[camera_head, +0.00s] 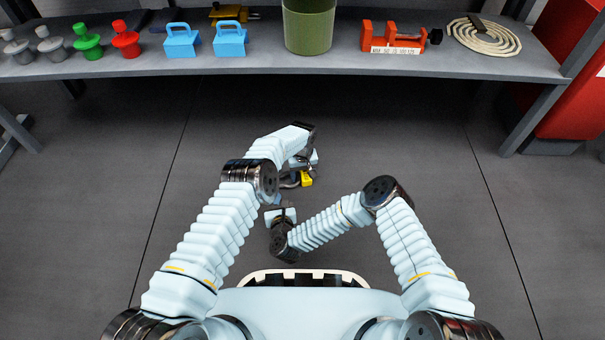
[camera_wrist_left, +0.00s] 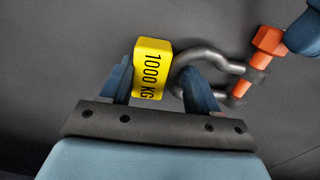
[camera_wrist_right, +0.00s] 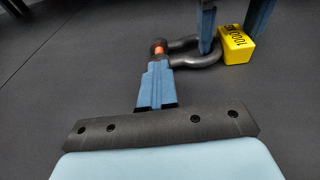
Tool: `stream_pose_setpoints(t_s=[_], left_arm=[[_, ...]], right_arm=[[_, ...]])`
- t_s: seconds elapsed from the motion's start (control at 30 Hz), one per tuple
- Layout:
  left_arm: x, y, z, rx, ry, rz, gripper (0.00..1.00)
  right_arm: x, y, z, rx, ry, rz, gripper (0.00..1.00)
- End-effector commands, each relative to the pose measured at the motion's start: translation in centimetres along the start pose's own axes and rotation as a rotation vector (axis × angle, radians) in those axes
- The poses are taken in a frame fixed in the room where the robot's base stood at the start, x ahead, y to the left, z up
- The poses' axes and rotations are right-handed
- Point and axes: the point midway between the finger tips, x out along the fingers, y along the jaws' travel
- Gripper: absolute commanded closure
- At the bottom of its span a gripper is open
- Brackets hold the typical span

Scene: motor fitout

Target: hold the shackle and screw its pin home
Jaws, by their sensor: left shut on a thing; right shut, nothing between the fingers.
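The dark grey shackle (camera_wrist_left: 212,55) has a yellow 1000 KG tag block (camera_wrist_left: 152,68) at its bow. My left gripper (camera_wrist_left: 158,82) is shut on this block end, a finger on either side. In the head view the shackle (camera_head: 290,182) is partly hidden by my left arm. The orange pin (camera_wrist_left: 268,42) sits at the shackle's ears, with its head outside one ear and orange showing between the ears. My right gripper (camera_wrist_right: 157,68) is shut and empty, its fingertips close to the pin; whether they touch is unclear. Its fingers hide the pin head in the right wrist view.
A grey shelf (camera_head: 300,66) runs across the back. It holds blue weights (camera_head: 230,40), a green bin (camera_head: 307,28), an orange clamp-like tool (camera_head: 392,38) and a coiled rope (camera_head: 484,38). A red cabinet (camera_head: 575,95) stands at right. The floor around my grippers is clear.

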Motion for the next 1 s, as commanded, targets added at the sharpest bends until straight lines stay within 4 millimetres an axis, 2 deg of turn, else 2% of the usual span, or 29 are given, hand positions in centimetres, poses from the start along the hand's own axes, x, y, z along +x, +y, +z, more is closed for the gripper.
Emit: stream_pose_setpoints(t_s=[0.37, 0.67, 0.77, 1.0], left_arm=[[-0.1, -0.3, -0.1, 0.001, 0.001, -0.006, 0.75], [-0.1, -0.2, -0.1, 0.001, 0.002, -0.005, 0.75], [-0.1, -0.2, -0.1, 0.001, 0.002, -0.004, 0.75], [0.0, -0.1, -0.1, 0.0, 0.001, -0.002, 0.75]], right_arm=[[0.0, -0.3, -0.4, -0.002, 0.009, -0.005, 1.0], [-0.3, -0.4, 0.5, -0.001, 0.007, -0.004, 1.0], [-1.0, -0.3, 0.3, -0.001, 0.006, -0.003, 1.0], [-4.2, -0.3, -0.5, -0.001, 0.005, -0.001, 1.0]])
